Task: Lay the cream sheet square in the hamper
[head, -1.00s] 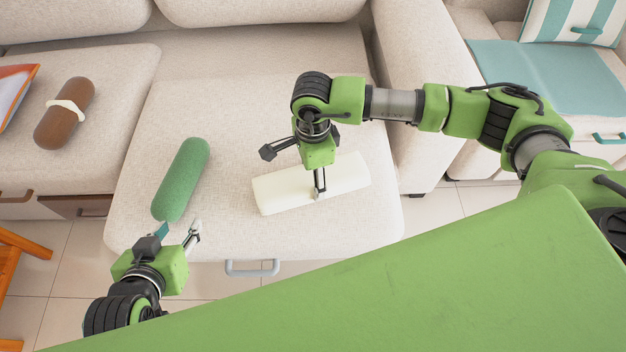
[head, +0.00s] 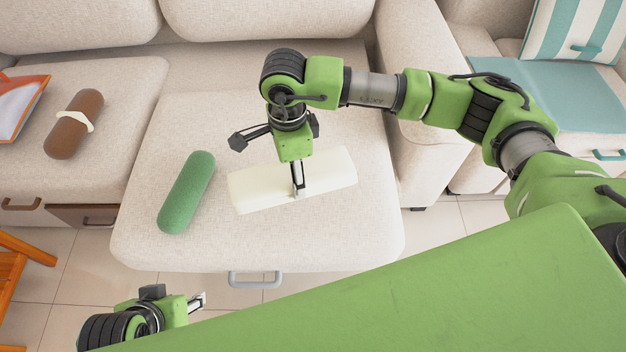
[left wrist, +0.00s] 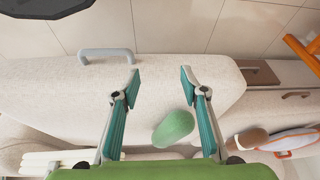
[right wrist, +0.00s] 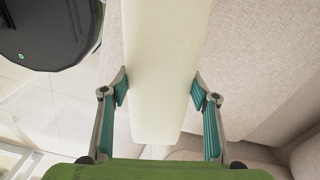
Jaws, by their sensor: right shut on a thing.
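The cream sheet square appears as a long, pale folded block (head: 330,172) over the sofa seat. It also fills the upper middle of the right wrist view (right wrist: 165,60). My right gripper (head: 298,188) is shut on it near its middle, with a finger on each long side (right wrist: 158,88). I cannot tell whether the block touches the seat. My left gripper (head: 198,302) is low at the left, off the seat's front edge; the left wrist view shows its fingers apart and empty (left wrist: 160,78). I cannot make out a hamper in any view.
A green roll (head: 187,192) lies on the seat (head: 250,240) left of the block. A brown roll with a pale band (head: 74,124) and an orange-edged item (head: 18,105) lie further left. An orange wooden piece (head: 15,270) stands at the left edge. The sofa armrest (head: 425,160) rises to the right.

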